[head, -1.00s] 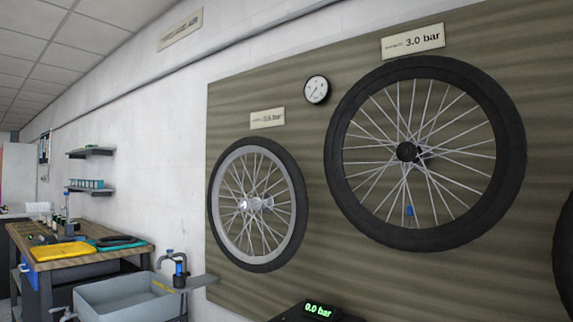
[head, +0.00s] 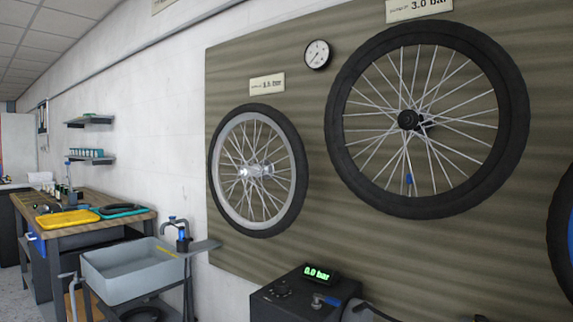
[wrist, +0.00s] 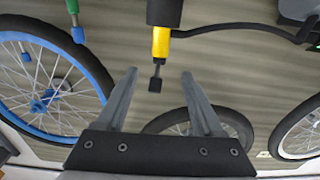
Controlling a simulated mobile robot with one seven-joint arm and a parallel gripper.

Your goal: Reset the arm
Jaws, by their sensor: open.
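My gripper (wrist: 157,98) shows in the wrist view with its two grey fingers spread apart and nothing between them. A yellow and black tool (wrist: 161,42) with a dark tip hangs beyond the fingertips, apart from them. A dark cable runs from it to the right. My arm and gripper do not show in the head view.
Two wheels, one with a grey rim (head: 288,207) and one with a black tyre (head: 345,160), hang on the board (head: 235,75). A black box with a green display (head: 318,273) stands below. A grey sink (head: 125,285) and workbench (head: 130,222) stand left.

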